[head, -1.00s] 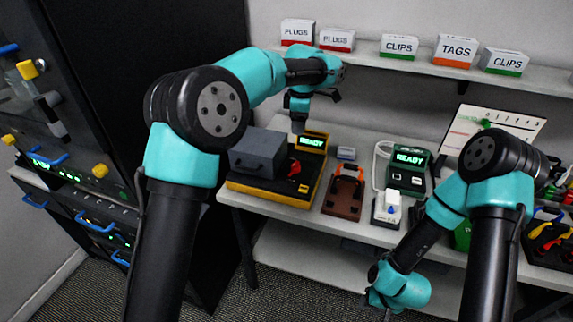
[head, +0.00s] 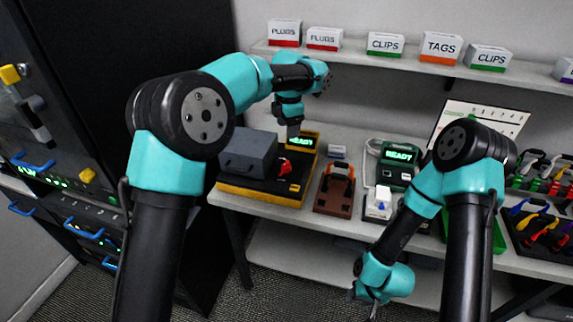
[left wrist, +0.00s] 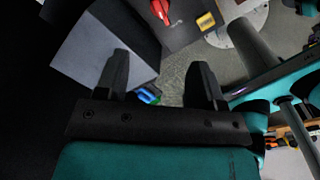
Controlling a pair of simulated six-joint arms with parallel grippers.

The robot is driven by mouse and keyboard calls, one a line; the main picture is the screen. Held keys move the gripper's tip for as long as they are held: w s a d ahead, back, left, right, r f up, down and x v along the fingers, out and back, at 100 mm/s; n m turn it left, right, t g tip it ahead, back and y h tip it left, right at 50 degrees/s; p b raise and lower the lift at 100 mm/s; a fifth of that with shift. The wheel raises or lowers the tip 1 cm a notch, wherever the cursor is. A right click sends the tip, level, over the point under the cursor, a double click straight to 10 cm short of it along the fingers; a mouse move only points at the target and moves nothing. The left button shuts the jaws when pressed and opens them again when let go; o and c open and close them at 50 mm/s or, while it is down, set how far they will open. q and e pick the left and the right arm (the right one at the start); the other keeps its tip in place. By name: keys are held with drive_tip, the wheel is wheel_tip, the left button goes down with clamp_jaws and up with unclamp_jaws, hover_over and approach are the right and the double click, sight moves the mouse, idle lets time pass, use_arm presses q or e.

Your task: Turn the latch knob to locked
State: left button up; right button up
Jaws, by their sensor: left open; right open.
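The red latch knob (head: 286,167) sits on the black-and-yellow station (head: 262,192), in front of its green READY screen (head: 302,141). In the left wrist view the red knob (left wrist: 160,9) shows at the top edge, partly cut off, beside a yellow button (left wrist: 206,21). Its turned position is too small to read. My left gripper (head: 293,130) points down above the back of the station, apart from the knob. Its two fingers (left wrist: 159,80) are spread with nothing between them. My right gripper (head: 363,299) is low in front of the shelf, far from the knob, open.
A grey box (head: 249,152) stands on the station left of the knob. A brown tray with an orange handle (head: 335,190) and a second READY device (head: 396,163) lie to the right. An upper shelf (head: 350,54) with labelled boxes runs behind. A dark rack is at left.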

sight(286, 163)
use_arm(q)
drive_tip(key=f, duration=1)
drive_tip(key=w+f, duration=0.1)
drive_tip(key=f, duration=0.5)
drive_tip(key=shift+a+f, duration=0.1)
drive_tip(key=shift+a, duration=0.1)
drive_tip(key=shift+c, duration=0.2)
drive_tip(key=c, duration=0.9)
drive_tip(key=shift+m, duration=0.4)
drive_tip(key=m, duration=0.3)
drive_tip(key=shift+s, duration=0.1)
drive_tip(key=m, duration=0.5)
